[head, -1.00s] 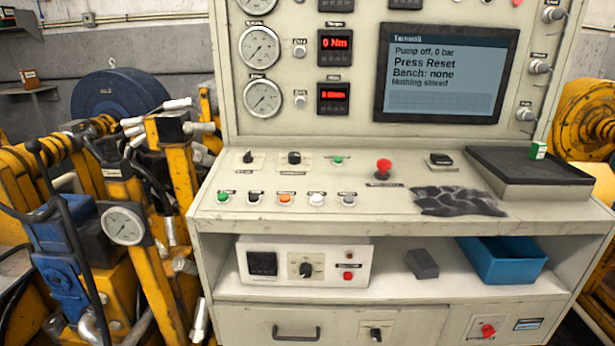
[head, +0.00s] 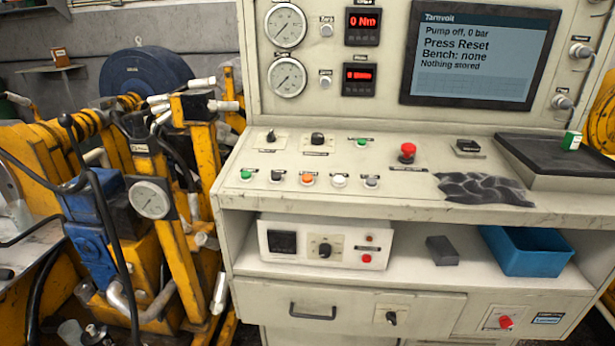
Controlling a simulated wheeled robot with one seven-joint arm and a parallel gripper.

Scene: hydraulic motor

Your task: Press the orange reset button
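The orange reset button (head: 307,180) sits in the front row of buttons on the sloping top of the control bench (head: 400,205). A black button (head: 277,177) is on its left and a white button (head: 339,181) on its right. The screen (head: 475,55) reads "Pump off, 0 bar", "Press Reset", "Bench: none", "Nothing stored". My gripper does not show in the head view.
A red mushroom button (head: 407,152) stands behind and to the right. A dark crumpled cloth (head: 485,189) lies on the bench top, with a black tray (head: 560,155) at the right. Yellow machinery with a gauge (head: 150,199) crowds the left side.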

